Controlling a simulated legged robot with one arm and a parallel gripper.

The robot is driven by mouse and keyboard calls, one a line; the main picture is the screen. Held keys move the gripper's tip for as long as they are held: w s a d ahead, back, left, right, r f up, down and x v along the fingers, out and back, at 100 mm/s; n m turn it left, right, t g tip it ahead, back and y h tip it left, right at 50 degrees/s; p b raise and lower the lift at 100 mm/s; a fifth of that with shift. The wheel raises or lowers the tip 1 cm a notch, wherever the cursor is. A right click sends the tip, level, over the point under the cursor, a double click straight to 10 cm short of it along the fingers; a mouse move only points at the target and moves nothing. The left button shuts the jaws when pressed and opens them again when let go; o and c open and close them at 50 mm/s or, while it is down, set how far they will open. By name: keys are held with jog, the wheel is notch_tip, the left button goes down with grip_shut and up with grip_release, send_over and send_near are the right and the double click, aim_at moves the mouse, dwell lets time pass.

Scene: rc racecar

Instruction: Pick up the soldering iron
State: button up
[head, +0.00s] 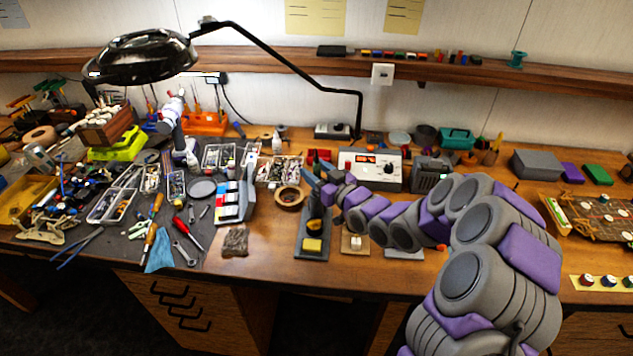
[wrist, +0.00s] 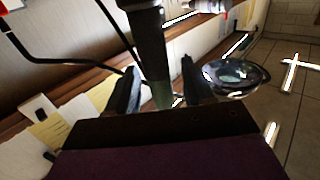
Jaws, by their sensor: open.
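The soldering station stand (head: 299,240) with a yellow sponge (head: 312,245) sits near the bench's front edge, at the middle of the head view. My gripper (head: 318,184) is just above the stand and hides much of its top. In the wrist view my gripper (wrist: 160,82) is open, with one dark finger on each side. A dark cylindrical shaft (wrist: 150,45), which looks like the soldering iron's handle, runs down between the fingers. Gaps show on both sides of it. I cannot tell the iron apart clearly in the head view.
A roll of brown tape (head: 289,197) lies left of the stand. A grey power unit (head: 371,170) stands behind my arm. A magnifier lamp (head: 140,58) reaches over the cluttered left bench. A small holder (head: 355,242) is just right of the stand.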

jog(key=c, duration=0.9)
jog(key=shift+r, duration=0.15)
notch_tip(320, 180, up, 18)
jog(key=p, duration=0.4)
jog(key=shift+p, duration=0.35)
jog(key=shift+f, duration=0.2)
